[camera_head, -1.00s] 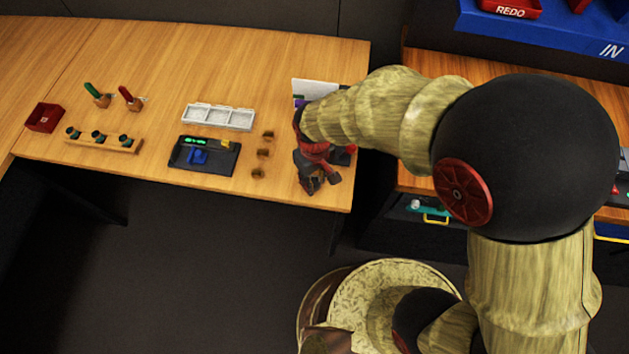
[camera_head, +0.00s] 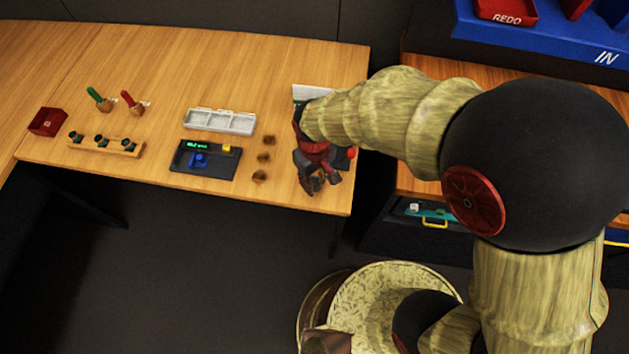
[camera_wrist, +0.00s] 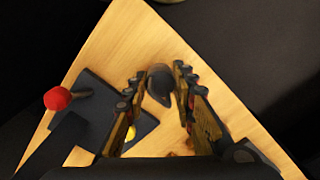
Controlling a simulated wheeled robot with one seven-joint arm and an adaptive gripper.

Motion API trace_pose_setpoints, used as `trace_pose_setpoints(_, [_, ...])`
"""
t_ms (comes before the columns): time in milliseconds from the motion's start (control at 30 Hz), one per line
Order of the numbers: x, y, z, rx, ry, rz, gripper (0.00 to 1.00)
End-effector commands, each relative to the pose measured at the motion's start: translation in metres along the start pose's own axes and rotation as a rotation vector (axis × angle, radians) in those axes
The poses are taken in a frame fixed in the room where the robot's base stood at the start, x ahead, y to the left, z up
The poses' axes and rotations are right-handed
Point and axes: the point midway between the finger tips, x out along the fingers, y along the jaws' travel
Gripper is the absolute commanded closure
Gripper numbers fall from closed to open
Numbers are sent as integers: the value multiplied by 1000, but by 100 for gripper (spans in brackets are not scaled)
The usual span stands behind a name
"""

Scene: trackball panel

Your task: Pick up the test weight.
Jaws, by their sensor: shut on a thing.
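My gripper (camera_head: 314,188) is over the right end of the wooden table, low near its front edge. In the wrist view, its two fingers (camera_wrist: 158,80) are closed on a dark grey, rounded weight-like piece (camera_wrist: 160,88), which I take to be the test weight. The piece sits between the fingertips, with the wood behind it. Its lower part is hidden, and I cannot tell whether it touches the table. In the head view, my arm and gripper hide it.
A dark device with a red ball knob (camera_wrist: 57,98) stands close beside my gripper. Several small brown pieces (camera_head: 263,157), a black panel (camera_head: 180,168) with a green display, and a white tray (camera_head: 219,122) lie to the left. The table's front right corner is close.

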Motion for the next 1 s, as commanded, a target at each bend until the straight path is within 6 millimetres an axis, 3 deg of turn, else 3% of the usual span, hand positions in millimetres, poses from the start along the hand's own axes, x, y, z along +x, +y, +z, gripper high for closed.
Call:
trace_pose_setpoints(33, [-15, 0, -1, 0, 4, 1, 100])
trace_pose_setpoints(333, [-77, -45, 33, -5, 6, 0, 100])
trace_pose_setpoints(633, [-100, -95, 71, -5, 4, 0, 100])
trace_pose_setpoints(1000, [-107, -112, 84, 0, 2, 0, 100])
